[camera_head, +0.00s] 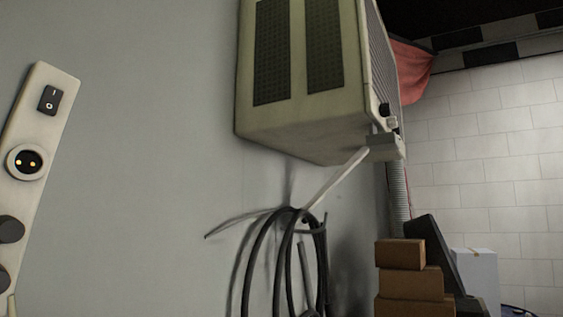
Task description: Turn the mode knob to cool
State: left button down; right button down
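A beige box-shaped unit (300,120) with dark vents juts from the grey wall at upper centre, probably an air conditioner. I see its side, and its front face is at a steep angle. A small dark knob (384,109) sits low on that front edge, with a lighter knob (391,122) just below it. Their markings and settings are too small to read, and I cannot tell which is the mode knob. Neither of my grippers can be made out in this view.
A pale block (385,147) with a slanting bar is under the unit's front corner. Coiled dark hoses (282,260) hang below. A panel (48,130) with a switch, socket and dark knobs is at the left. Stacked brown boxes (408,280) stand lower right.

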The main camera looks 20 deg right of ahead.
aim_at(385, 110)
jog(key=z, duration=1.35)
